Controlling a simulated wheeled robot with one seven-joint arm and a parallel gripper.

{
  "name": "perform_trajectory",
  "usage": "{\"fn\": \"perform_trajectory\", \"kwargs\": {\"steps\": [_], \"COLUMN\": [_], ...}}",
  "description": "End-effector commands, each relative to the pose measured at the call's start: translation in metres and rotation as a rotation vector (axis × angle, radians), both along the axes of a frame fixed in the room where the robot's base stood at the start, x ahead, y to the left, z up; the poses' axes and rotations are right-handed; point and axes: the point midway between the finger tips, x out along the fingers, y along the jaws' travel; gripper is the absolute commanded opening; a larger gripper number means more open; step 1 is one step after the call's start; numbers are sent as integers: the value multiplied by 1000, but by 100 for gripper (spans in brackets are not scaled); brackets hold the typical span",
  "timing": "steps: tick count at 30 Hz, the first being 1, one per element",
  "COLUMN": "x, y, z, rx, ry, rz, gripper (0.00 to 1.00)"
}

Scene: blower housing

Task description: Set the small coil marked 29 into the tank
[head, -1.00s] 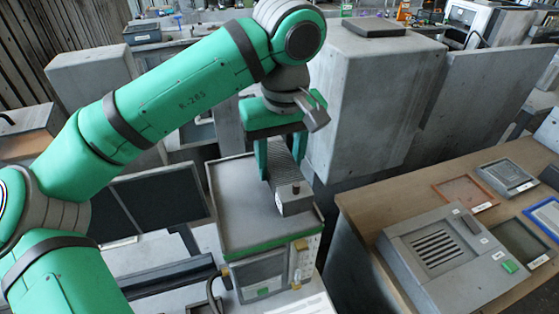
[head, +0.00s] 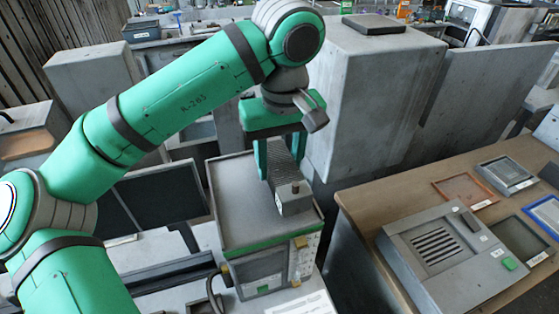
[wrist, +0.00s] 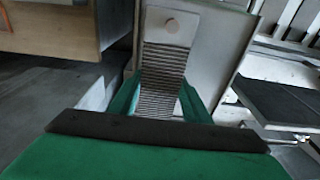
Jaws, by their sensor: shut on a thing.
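My gripper (head: 280,158) is shut on a grey ribbed coil (head: 294,199), one finger on each side. The coil's plain block end with a small round knob points toward the front; no number is readable on it. In the wrist view the ribbed body (wrist: 163,66) lies between the green fingers (wrist: 160,100), with the block and knob beyond. A grey box with a raised rim and a green front band (head: 265,247), which looks like the tank, is directly below. The coil overlaps its right part; I cannot tell whether it touches the inside.
A wooden table (head: 365,205) at the right carries a grey slotted panel (head: 440,245) and several framed trays. A tall grey block (head: 370,100) stands behind my gripper. A dark panel (head: 160,210) leans left of the box. A cable (head: 212,285) runs by its front left.

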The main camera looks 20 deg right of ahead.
Motion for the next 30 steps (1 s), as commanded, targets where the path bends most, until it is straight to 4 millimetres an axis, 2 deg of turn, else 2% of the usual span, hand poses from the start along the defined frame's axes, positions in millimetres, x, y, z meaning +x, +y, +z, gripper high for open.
{"fn": "perform_trajectory", "kwargs": {"steps": [15, 30], "x": [0, 0], "y": [0, 0], "z": [-11, -13], "rx": [0, 0], "ry": [0, 0], "rz": [-1, 0], "gripper": [8, 8]}}
